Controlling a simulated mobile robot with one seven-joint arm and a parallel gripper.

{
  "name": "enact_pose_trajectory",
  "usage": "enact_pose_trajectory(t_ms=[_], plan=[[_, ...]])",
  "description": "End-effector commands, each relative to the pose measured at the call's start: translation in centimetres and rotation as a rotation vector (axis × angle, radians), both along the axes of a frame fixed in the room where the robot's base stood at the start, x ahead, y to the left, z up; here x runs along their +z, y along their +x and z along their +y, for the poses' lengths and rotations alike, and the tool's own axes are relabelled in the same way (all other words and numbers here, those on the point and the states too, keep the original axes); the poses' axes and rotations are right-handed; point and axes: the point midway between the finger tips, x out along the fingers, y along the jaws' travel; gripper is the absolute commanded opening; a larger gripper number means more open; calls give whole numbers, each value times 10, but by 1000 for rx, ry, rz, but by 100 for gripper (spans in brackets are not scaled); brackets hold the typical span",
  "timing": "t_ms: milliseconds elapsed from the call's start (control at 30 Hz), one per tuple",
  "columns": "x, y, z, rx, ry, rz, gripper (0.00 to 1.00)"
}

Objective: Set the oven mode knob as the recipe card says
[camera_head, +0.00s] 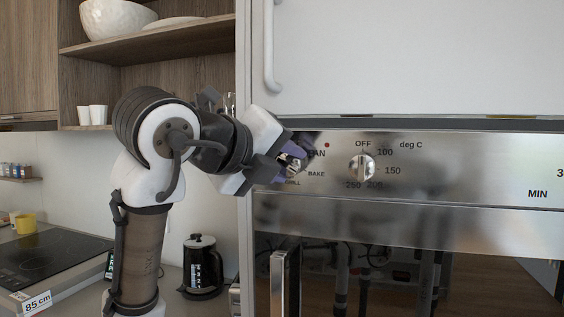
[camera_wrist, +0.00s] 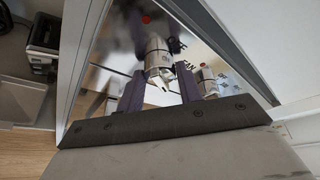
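The oven mode knob (camera_wrist: 158,58) is a metal knob on the steel control panel (camera_head: 460,170). In the wrist view it shows between the two purple fingers of my gripper (camera_wrist: 160,72), with a narrow gap on each side. My gripper is open around it. In the head view my gripper (camera_head: 292,164) is at the panel's left part and covers most of the mode knob. Labels beside it read BAKE, GRILL and a partly hidden word ending in AN. The knob's pointer direction is hidden. I see no recipe card in either view.
The temperature knob (camera_head: 361,168), marked OFF to 250, is close to the right of my gripper. A white cabinet door (camera_head: 420,60) is above the panel and a glass oven door (camera_head: 400,270) below. A black kettle (camera_head: 202,267) and dark cooktop (camera_head: 40,262) are at left.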

Motion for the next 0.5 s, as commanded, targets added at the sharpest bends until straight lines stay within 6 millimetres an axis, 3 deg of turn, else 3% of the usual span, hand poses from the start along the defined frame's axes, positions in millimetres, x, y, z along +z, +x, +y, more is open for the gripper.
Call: enact_pose_trajectory(t_ms=[167,500], plan=[[0,0,0,-1,0,1,56],[1,-4,3,1,-1,0,56]])
